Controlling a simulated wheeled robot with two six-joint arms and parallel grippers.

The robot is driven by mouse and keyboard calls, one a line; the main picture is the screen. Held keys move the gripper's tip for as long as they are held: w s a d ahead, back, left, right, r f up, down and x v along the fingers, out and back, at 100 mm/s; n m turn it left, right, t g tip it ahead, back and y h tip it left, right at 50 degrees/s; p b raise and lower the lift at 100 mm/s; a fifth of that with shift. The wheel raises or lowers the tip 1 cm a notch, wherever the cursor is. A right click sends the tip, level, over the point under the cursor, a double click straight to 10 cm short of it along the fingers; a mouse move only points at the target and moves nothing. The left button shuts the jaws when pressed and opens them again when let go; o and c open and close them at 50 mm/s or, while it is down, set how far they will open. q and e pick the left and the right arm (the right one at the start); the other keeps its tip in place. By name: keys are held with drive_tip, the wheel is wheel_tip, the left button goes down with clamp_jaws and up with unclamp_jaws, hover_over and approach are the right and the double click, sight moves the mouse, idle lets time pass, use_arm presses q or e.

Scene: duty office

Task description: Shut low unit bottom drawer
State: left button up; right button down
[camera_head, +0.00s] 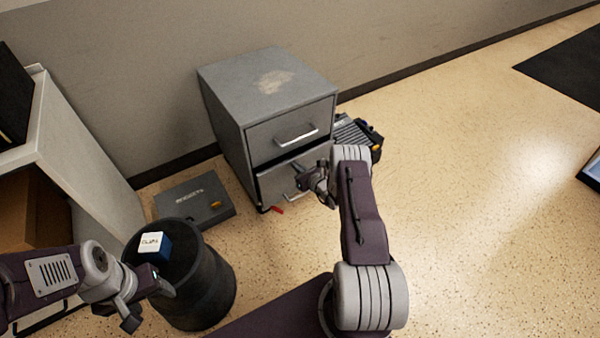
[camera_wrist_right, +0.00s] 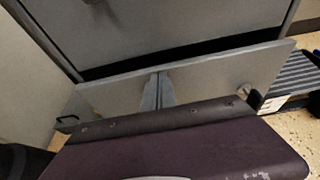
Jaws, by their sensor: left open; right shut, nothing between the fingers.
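The grey low unit (camera_head: 270,88) stands against the wall. Its top drawer (camera_head: 290,128) looks shut. Its bottom drawer (camera_head: 275,184) sticks out a little; a dark gap shows above its front (camera_wrist_right: 205,84) in the right wrist view. My right gripper (camera_head: 303,174) is shut and empty, with its fingertips (camera_wrist_right: 158,90) at the bottom drawer's front. Whether they press on it I cannot tell. My own arm part hides the lower part of that front and most of its handle. My left gripper (camera_head: 148,304) is open and empty, beside the dark bin, far from the unit.
A grey flat case (camera_head: 195,200) and a red item (camera_head: 277,210) lie on the floor. A ridged dark object (camera_head: 352,130) is right of the unit.

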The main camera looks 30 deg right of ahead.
sight(291, 159)
drive_tip(key=b+x, duration=0.3)
drive_tip(key=x, duration=0.1)
drive_tip(key=shift+w+r, duration=0.1)
drive_tip(key=shift+r, duration=0.3)
drive_tip(key=shift+w+r, duration=0.25)
drive_tip(key=shift+r, duration=0.3)
